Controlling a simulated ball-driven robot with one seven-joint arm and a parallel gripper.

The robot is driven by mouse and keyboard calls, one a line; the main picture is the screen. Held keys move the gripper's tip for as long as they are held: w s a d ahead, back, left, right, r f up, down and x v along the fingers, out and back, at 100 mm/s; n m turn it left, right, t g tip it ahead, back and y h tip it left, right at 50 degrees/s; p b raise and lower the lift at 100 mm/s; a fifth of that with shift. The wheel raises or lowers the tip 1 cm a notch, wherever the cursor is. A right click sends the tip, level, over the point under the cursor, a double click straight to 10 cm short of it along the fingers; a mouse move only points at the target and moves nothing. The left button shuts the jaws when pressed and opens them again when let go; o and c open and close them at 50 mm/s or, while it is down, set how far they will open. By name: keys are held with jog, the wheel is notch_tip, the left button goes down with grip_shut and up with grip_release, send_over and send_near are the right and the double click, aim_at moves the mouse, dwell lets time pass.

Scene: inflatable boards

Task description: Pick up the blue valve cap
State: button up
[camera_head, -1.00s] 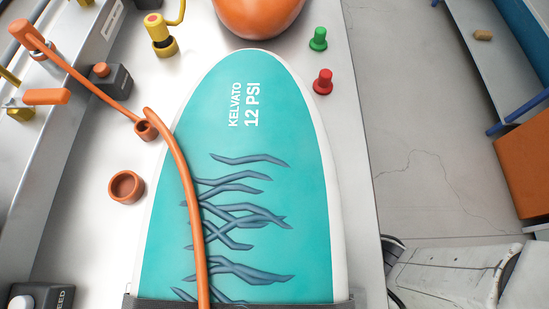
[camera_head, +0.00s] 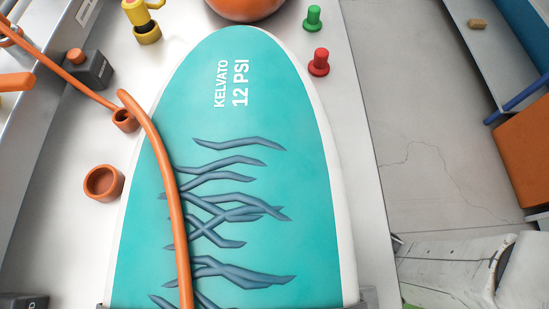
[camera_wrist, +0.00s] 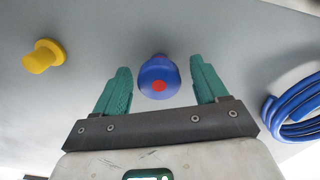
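The blue valve cap (camera_wrist: 158,80), a rounded blue piece with a red dot on its face, shows in the wrist view between the two teal fingers of my gripper (camera_wrist: 162,84). The fingers are apart, with a visible gap on each side of the cap. I cannot tell how far the cap is beyond the fingertips.
In the wrist view a yellow cap (camera_wrist: 44,56) is at left and a coiled blue hose (camera_wrist: 294,108) at right. In the head view a teal board (camera_head: 230,130) fills the bench, with a green cap (camera_head: 313,18) and red cap (camera_head: 319,62) beside it.

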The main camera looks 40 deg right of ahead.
jog(key=c, duration=1.1)
